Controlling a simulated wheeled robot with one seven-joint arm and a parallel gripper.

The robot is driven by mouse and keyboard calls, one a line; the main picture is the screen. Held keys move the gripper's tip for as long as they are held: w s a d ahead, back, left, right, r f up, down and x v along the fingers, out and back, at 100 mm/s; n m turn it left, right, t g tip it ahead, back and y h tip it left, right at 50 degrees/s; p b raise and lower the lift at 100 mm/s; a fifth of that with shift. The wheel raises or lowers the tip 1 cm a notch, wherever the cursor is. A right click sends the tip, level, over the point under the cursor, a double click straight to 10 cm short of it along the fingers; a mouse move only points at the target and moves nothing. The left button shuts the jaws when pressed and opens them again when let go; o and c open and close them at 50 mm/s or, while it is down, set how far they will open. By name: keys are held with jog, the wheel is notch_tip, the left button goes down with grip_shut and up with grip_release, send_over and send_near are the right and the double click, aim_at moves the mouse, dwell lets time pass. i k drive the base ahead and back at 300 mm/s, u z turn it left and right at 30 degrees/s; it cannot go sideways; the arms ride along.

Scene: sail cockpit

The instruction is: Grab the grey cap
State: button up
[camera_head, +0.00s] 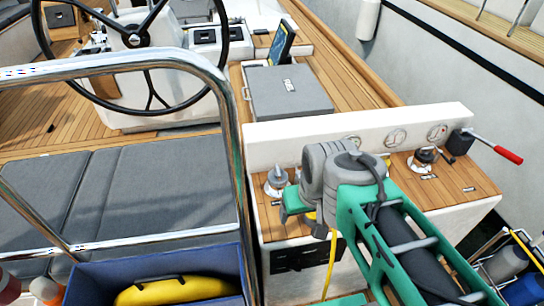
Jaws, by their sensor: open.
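A pale grey conical cap (277,177) stands upright on a round metal fitting at the left end of the console's wooden top. I cannot tell for sure that it is the cap named in the task.
The white console (300,133) has gauges and a red-handled lever (508,155). A yellow line (329,265) hangs at its front. A steel rail (232,130) rises at its left. A blue bin (90,277) holds a yellow item (175,290). Grey cushions (170,185) lie left.

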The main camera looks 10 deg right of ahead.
aim_at(273, 181)
jog(key=k, duration=0.5)
jog(key=u, duration=3.65)
jog(key=k, duration=1.2)
jog(key=z, duration=1.4)
jog(key=i, duration=0.55)
jog(key=z, duration=0.05)
